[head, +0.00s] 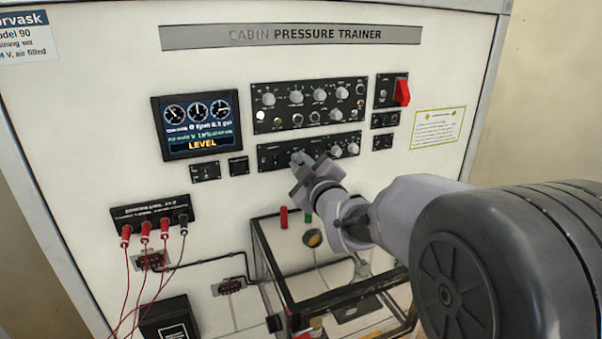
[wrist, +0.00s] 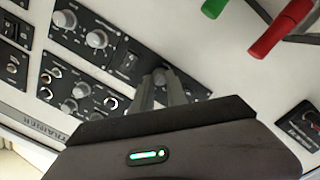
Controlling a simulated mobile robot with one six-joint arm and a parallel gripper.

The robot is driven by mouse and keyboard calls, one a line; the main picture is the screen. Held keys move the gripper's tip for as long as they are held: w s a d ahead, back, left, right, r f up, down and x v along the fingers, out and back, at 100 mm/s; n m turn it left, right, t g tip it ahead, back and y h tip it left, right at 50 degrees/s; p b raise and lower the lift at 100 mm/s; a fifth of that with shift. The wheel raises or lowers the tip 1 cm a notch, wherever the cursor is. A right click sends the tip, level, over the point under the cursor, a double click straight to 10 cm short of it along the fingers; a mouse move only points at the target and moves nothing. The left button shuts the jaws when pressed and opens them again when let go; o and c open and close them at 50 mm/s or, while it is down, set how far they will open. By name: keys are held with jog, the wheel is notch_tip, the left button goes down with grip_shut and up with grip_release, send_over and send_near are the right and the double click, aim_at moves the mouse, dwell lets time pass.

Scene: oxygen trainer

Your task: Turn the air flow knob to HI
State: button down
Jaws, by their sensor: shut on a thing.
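My gripper (head: 299,164) reaches the lower long black control panel (head: 268,165) in the head view. In the wrist view, my gripper (wrist: 161,88) has its two fingers shut on a grey knob (wrist: 161,74) on that panel. The fingers hide most of this knob, and I cannot read its label, its pointer or the HI mark. Two other round knobs on the same panel, one (wrist: 96,39) nearer the gripper and one (wrist: 64,19) farther off, are free.
A larger black panel (head: 310,88) with several knobs sits above. A red switch (head: 401,92) is at upper right and a lit screen (head: 197,124) at left. Below stands a clear box with a dark frame (head: 262,258), near red (head: 284,218) and green (head: 308,215) posts.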

jog(key=m+b, duration=0.3)
jog(key=shift+f, duration=0.15)
jog(key=shift+r+m+b, duration=0.2)
jog(key=shift+m+b, duration=0.45)
jog(key=shift+m, duration=1.65)
jog(key=c, duration=1.3)
grip_release()
jog(key=v, duration=1.7)
jog(key=shift+s+d+r, duration=0.15)
jog(key=shift+d+r, duration=0.05)
jog(key=shift+r, duration=0.05)
